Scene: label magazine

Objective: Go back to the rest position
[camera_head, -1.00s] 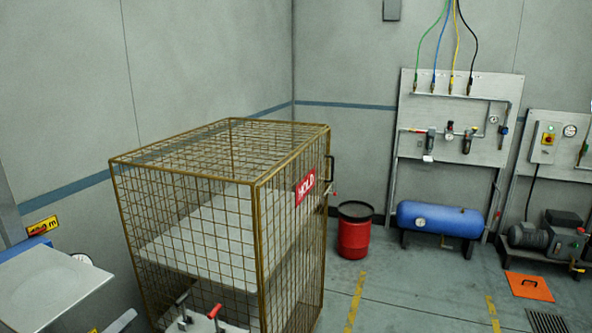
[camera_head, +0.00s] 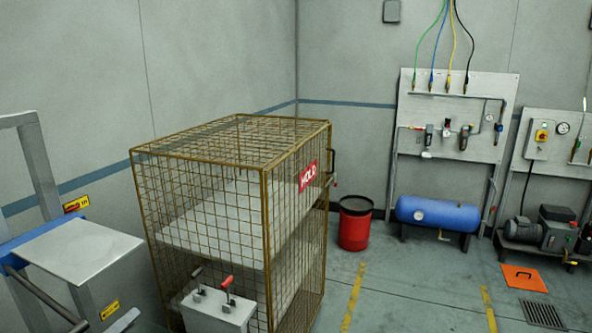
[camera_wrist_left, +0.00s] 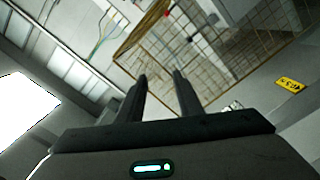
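In the left wrist view my left gripper (camera_wrist_left: 160,77) shows two dark fingers standing apart, with nothing between them. Beyond the fingertips is a wire-mesh cage (camera_wrist_left: 215,70), seen tilted. In the head view I cannot make out the left gripper clearly. My right gripper is in neither view.
The brown wire cage (camera_head: 205,215) with a red HOLD sign (camera_head: 308,176) stands in the middle. A grey box (camera_head: 215,315) with toggle handles is before it. A metal platform (camera_head: 80,255) stands left.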

